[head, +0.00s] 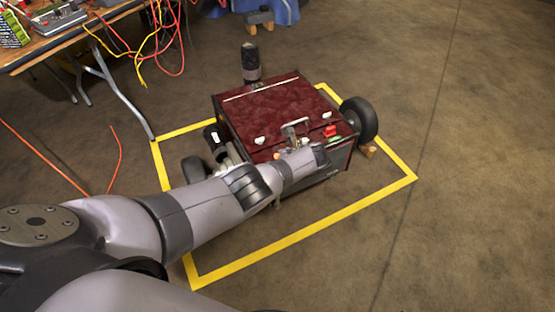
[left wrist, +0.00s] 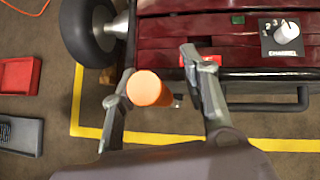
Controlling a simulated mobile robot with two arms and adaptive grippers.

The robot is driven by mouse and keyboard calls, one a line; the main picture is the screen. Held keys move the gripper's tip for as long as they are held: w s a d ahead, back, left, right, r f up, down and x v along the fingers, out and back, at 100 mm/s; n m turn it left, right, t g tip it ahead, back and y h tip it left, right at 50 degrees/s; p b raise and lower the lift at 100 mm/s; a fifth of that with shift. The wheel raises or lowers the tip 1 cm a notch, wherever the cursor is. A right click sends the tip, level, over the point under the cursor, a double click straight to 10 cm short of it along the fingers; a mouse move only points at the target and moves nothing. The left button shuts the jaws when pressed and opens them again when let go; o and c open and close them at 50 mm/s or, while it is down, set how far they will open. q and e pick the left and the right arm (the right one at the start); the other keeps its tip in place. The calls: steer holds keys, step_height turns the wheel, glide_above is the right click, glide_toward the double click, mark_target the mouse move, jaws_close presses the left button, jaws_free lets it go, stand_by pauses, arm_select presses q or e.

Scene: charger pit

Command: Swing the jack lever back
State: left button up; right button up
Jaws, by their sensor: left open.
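My left gripper (left wrist: 157,72) is open at the near side of a dark red wheeled machine (head: 262,105). In the left wrist view a round orange knob (left wrist: 149,89) shows between its two spread fingers, closer to the left one. I take the knob for the end of the jack lever; its shaft is hidden behind it. No contact between fingers and knob is clear. In the head view the knob is a small orange spot (head: 277,155) beside my arm, which hides much of the machine's near edge. My right gripper is not in view.
Yellow tape (head: 300,236) frames the machine on the floor. A channel dial (left wrist: 285,36) and a black bar (left wrist: 265,106) lie right of the gripper. A red tray (left wrist: 18,76) and a grey tray (left wrist: 20,136) lie at left. A cable-strewn table (head: 60,42) stands upper left.

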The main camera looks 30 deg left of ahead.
arm_select(q)
steer(key=shift+d, duration=0.15)
steer(key=shift+s+d+r, duration=0.1)
steer(key=shift+r, duration=0.05)
steer(key=v, duration=1.1)
steer(key=shift+r, duration=0.2)
